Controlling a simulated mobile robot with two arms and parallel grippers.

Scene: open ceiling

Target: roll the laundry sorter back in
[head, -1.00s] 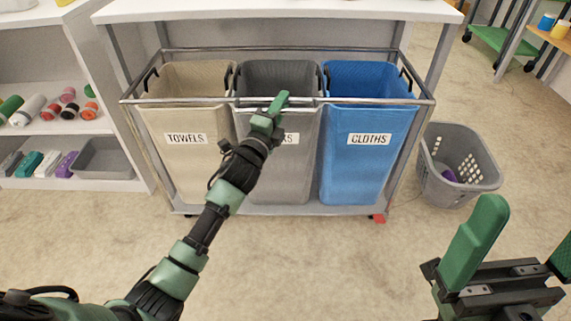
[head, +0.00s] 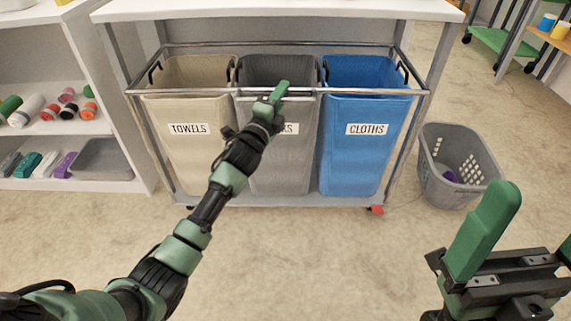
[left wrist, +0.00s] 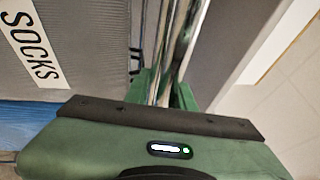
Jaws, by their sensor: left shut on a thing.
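The bins are a beige one marked TOWELS (head: 190,160), a grey one (head: 290,170) and a blue one marked CLOTHS (head: 355,165). My left gripper (head: 272,98) is shut on the front top rail (head: 340,92), at the middle bin. In the left wrist view the rail (left wrist: 170,50) runs between the fingers, beside the SOCKS label (left wrist: 32,45). My right gripper (head: 535,225) is open and empty, off to the lower right.
The white counter (head: 280,11) stands above the sorter. A grey laundry basket (head: 455,165) is on the floor close to its right. A white shelf (head: 100,186) with rolled items and a grey tray stands at left. The floor in front is clear.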

